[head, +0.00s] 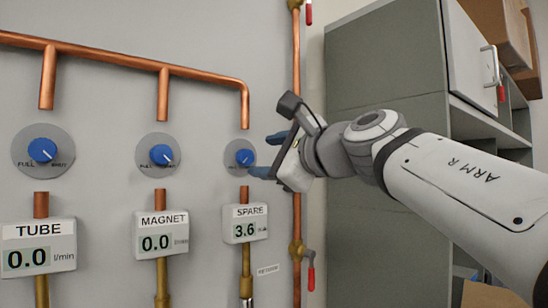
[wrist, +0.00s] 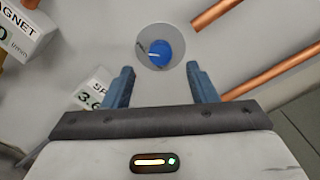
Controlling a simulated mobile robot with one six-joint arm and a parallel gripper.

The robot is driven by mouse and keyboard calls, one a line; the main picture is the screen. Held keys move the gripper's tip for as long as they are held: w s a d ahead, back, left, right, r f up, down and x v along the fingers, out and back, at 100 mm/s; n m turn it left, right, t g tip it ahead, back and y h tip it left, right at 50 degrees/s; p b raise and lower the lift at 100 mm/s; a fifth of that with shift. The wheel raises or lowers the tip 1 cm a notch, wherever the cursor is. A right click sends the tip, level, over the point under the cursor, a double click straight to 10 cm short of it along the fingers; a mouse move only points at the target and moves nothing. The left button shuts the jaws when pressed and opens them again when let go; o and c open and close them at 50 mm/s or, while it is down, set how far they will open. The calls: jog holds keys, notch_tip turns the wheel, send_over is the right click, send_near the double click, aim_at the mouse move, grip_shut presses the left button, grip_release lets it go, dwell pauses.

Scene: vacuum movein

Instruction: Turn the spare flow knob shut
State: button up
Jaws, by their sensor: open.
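The spare flow knob (head: 244,157) is blue with a pale pointer line, on a round grey dial plate on the wall. Its meter (head: 245,223), labelled SPARE, reads 3.6. My gripper (head: 268,156) is open, with blue fingers pointing at the wall beside the knob. In the wrist view the knob (wrist: 160,52) sits ahead of the gap between my two fingers (wrist: 161,85), roughly centred. The fingers do not appear to touch the knob. The SPARE meter (wrist: 92,95) shows partly behind the left finger.
The tube knob (head: 42,150) and magnet knob (head: 161,154) are to the left; their meters (head: 39,247) (head: 161,233) read 0.0. Copper pipes (head: 163,95) run above. A vertical pipe (head: 297,205) with red-handled valves stands close to my gripper. A grey cabinet (head: 365,75) is at right.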

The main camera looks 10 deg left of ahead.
aim_at(247, 157)
jog(key=x, duration=0.5)
jog(key=shift+w+a+p, duration=0.2)
jog(key=shift+p, duration=0.15)
jog(key=c, duration=1)
jog(key=shift+o, duration=0.2)
